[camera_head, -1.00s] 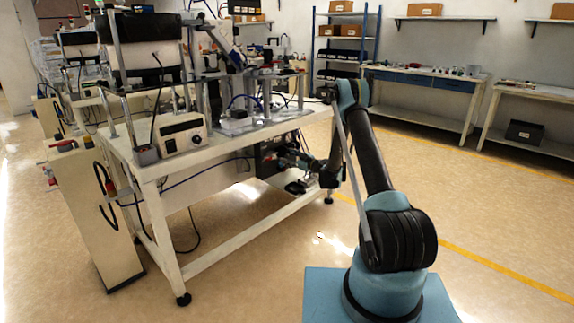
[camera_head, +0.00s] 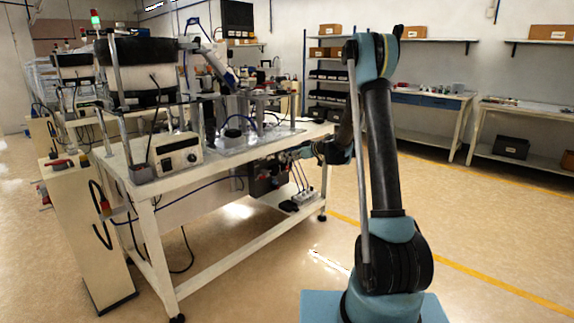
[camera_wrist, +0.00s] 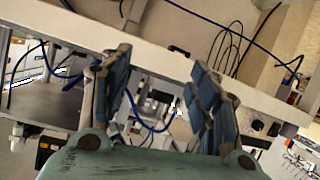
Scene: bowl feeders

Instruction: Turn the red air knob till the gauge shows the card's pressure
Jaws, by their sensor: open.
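My gripper (camera_wrist: 163,80) is open and empty in the wrist view, with its two blue-padded fingers spread apart. In the head view it (camera_head: 291,154) is small and partly dark, near the right end of the white bench frame, just below the tabletop. A dark box-like unit (camera_head: 264,178) hangs under the bench beside it. I cannot make out the red air knob, the gauge's reading or the card in either view. A small dark round part (camera_wrist: 257,124) sits on a pale face right of the fingers, too small to identify.
The white bench (camera_head: 215,160) carries a bowl feeder (camera_head: 140,65) and a control box (camera_head: 177,152). A pale cabinet (camera_head: 85,235) with red parts stands at left. A strip with cables (camera_head: 300,200) lies below the bench. Blue hoses (camera_wrist: 150,127) cross behind the fingers. Floor at right is clear.

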